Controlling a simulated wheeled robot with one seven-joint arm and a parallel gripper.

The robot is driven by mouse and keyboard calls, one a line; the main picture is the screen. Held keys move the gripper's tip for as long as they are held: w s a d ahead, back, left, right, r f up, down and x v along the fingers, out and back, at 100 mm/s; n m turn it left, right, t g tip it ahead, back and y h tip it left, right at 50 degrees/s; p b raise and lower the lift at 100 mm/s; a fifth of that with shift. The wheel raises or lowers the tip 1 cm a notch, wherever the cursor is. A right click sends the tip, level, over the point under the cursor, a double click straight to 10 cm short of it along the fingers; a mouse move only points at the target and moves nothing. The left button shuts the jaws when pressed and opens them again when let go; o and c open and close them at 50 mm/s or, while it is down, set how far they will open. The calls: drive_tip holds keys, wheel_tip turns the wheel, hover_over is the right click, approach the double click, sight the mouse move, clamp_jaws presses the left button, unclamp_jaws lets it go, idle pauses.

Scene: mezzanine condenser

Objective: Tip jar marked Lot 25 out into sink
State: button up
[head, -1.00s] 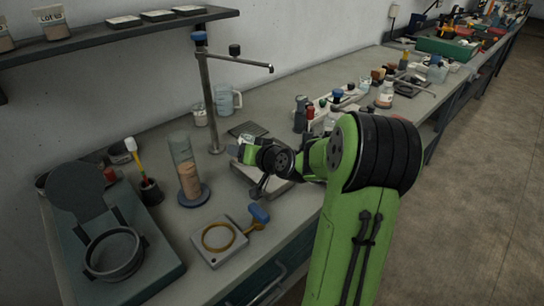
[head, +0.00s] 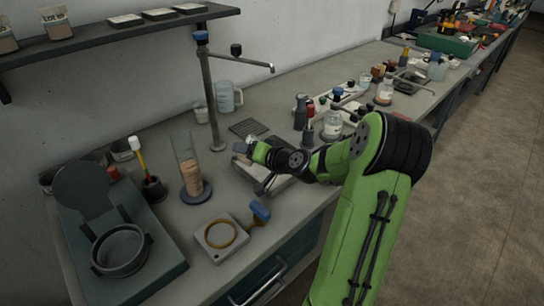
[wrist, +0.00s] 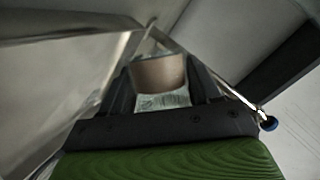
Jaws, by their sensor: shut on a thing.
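My gripper (wrist: 158,95) is shut on a clear jar (wrist: 158,72) with brown contents and a pale label. The writing on the label is too blurred to read. In the head view my gripper (head: 247,150) is above the bench, right of the tap post (head: 212,105), and the jar is mostly hidden or too small to make out.
A cylinder of brown grains (head: 190,165) on a blue base, a sieve stand (head: 120,250) and a ring plate (head: 220,237) stand to the left and front. Several bottles (head: 333,125) stand to the right. Labelled jars (head: 55,22) sit on the wall shelf.

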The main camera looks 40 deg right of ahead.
drive_tip(key=shift+d, duration=0.2)
drive_tip(key=shift+a+f+m+y+p, duration=0.15)
drive_tip(key=shift+f+m+y+p, duration=0.25)
drive_tip(key=shift+m, duration=0.3)
idle(0.4)
drive_tip(key=shift+r+m+t+y+p, duration=0.65)
drive_tip(key=shift+r+m+p, duration=0.25)
drive_tip(key=shift+m+p, duration=0.6)
idle(1.2)
drive_tip(key=shift+s+d+f+m+y+b, duration=0.1)
drive_tip(key=shift+d+f+m+y+b, duration=0.15)
drive_tip(key=shift+d+f, duration=0.25)
drive_tip(key=shift+d+f+m+y+b, duration=0.15)
drive_tip(key=shift+d+f+b, duration=0.1)
drive_tip(key=shift+f, duration=0.4)
idle(0.3)
drive_tip(key=shift+d+r+m+t+p, duration=0.15)
drive_tip(key=shift+r+m+t+p, duration=0.2)
drive_tip(key=shift+m+p, duration=0.3)
idle(0.9)
